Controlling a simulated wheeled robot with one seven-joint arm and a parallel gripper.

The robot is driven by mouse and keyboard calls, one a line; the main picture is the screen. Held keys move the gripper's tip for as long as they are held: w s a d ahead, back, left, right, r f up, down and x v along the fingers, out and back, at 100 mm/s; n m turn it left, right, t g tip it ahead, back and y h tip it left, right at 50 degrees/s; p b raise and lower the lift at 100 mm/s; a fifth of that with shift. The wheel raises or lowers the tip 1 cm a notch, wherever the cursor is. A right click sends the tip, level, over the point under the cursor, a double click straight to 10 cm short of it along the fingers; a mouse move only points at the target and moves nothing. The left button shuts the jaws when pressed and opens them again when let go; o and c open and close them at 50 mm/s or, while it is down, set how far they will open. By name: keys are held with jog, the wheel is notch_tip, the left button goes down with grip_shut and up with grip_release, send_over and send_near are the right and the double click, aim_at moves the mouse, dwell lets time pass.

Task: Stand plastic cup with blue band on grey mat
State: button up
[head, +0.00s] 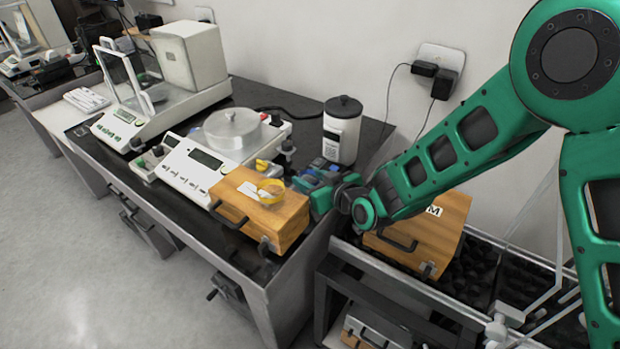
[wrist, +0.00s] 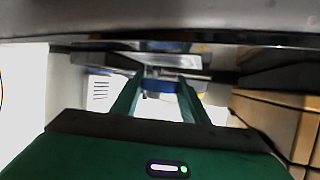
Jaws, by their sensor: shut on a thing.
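My gripper (head: 312,180) is at the right end of the dark table, just right of the wooden box and low in front of the white jar. In the wrist view, my gripper (wrist: 163,82) has its fingers on either side of a small thing with a blue part, the plastic cup with blue band (wrist: 167,95). It is shut on the cup, whose outline is mostly hidden. In the head view a bit of blue shows at the fingers, but the cup's shape is unclear. I cannot make out the grey mat in either view.
A white jar (head: 341,138) with a black lid stands behind. A balance (head: 188,172) is further left. Another wooden box (head: 440,225) sits right, below my arm.

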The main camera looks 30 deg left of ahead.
jog(key=o, duration=0.7)
jog(key=shift+o, duration=0.2)
jog(key=shift+r, duration=0.1)
jog(key=v, duration=1.2)
jog(key=shift+w, duration=0.1)
